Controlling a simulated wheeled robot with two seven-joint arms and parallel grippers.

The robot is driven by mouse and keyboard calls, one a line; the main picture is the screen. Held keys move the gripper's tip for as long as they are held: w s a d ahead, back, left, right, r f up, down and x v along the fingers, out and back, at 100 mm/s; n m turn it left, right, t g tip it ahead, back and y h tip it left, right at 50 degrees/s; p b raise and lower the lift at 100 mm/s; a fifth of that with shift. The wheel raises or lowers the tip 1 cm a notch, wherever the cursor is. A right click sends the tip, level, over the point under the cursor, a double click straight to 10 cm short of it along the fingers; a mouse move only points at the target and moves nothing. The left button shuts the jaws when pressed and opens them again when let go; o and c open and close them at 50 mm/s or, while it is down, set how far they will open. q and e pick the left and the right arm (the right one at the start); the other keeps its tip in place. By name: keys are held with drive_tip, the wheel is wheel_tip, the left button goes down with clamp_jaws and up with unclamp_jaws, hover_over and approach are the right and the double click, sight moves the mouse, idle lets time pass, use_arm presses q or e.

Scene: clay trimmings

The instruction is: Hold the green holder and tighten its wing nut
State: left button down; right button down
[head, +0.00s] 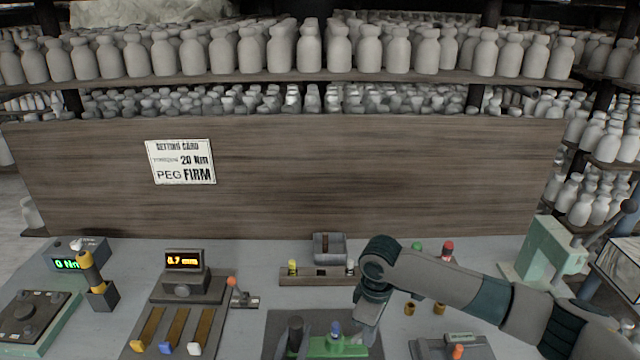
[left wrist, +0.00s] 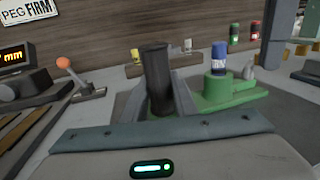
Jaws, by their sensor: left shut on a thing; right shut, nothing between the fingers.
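The green holder (head: 340,347) lies on a dark mat at the bottom middle of the head view, with a black upright handle (head: 295,338) at its left and a blue peg (head: 336,328) standing in it. It also shows in the left wrist view (left wrist: 228,92). My left gripper (left wrist: 160,95) is shut on the black handle, a finger on each side. A small grey piece (left wrist: 248,66), perhaps the wing nut, sits at the holder's right end. My right gripper (head: 361,325) is shut and empty, pointing down beside the holder's right end; whether it touches the nut is hidden.
A wooden rack (head: 318,276) with a yellow and a white peg stands behind the mat. A setting card (head: 181,162) reads 20 Nm, peg FIRM. A gauge (head: 184,262) reads 0.7 mm. A torque display (head: 68,264) reads 0 Nm. A yellow-handled tool (head: 90,272) stands at left.

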drive_tip(key=shift+s+a, duration=0.25)
idle(0.3)
drive_tip(key=shift+s+d, duration=0.25)
drive_tip(key=shift+s, duration=0.1)
idle(0.3)
drive_tip(key=shift+r, duration=0.1)
drive_tip(key=shift+r, duration=2.9)
drive_tip(key=shift+w, duration=0.1)
drive_tip(key=shift+w+d+r, duration=0.25)
drive_tip(key=shift+w+d, duration=0.2)
drive_tip(key=shift+w, duration=0.15)
drive_tip(key=shift+w+d+r, duration=0.25)
drive_tip(key=shift+w+d, duration=0.2)
drive_tip(key=shift+w, duration=0.15)
drive_tip(key=shift+f, duration=0.1)
drive_tip(key=shift+f, duration=3.4)
